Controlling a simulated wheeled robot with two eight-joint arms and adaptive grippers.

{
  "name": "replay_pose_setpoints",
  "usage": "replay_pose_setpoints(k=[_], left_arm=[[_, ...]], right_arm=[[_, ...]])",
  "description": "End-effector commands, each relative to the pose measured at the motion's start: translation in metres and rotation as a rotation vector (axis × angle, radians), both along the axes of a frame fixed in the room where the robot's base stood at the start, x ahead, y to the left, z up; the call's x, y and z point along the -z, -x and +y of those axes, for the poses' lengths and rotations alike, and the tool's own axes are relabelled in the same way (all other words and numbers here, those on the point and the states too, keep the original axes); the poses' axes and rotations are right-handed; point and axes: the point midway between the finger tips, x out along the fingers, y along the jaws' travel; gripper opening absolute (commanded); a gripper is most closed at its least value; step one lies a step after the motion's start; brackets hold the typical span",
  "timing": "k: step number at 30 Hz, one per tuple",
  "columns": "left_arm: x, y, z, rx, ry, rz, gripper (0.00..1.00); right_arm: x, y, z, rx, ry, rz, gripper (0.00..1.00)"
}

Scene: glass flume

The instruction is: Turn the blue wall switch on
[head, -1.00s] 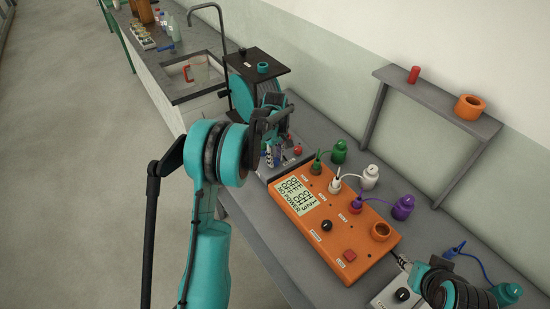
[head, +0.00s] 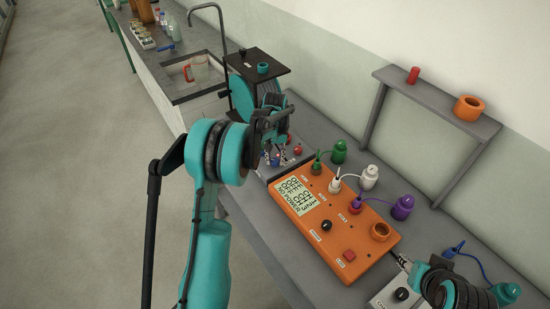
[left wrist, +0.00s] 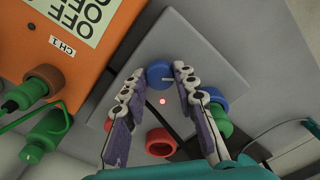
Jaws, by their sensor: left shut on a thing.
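A grey plate (left wrist: 236,82) with several coloured controls lies below my left gripper in the left wrist view. A blue knob (left wrist: 160,75) with a pale pointer line is near its upper middle. My left gripper (left wrist: 159,70) is shut on this knob, one fingertip on each side. It also shows in the head view (head: 274,155), over the plate, where the fingers partly hide the controls. A second blue part (left wrist: 213,97) is partly hidden behind the right finger.
An orange meter box (head: 348,235) with a display reading OFF stands next to the plate. Green, white and purple bottles (head: 402,207) with leads stand behind it. A red ring (left wrist: 160,142) and a green part (left wrist: 220,122) are close to my left fingers.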

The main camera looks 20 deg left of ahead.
Motion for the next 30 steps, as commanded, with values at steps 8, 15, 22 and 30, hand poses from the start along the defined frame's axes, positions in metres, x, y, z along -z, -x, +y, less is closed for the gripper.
replay_pose_setpoints(k=[8, 15, 22, 30], left_arm=[[-0.0004, -0.0004, 0.0004, 0.258, 0.0, -0.001, 0.0], [-0.0003, -0.0004, 0.0005, 0.448, 0.0, -0.001, 0.0], [-0.0003, -0.0005, 0.0005, 0.573, -0.001, -0.002, 0.0], [-0.0003, -0.0005, 0.0006, 0.639, -0.001, -0.002, 0.0]], right_arm=[[-0.0012, 0.0, 0.0, 0.0, 0.0, 0.0, 0.4], [-0.0017, 0.0, 0.0, 0.0, 0.0, 0.0, 0.4], [-0.0019, 0.0, 0.0, 0.0, 0.0, 0.0, 0.4], [-0.0021, 0.0, 0.0, 0.0, 0.0, 0.0, 0.4]])
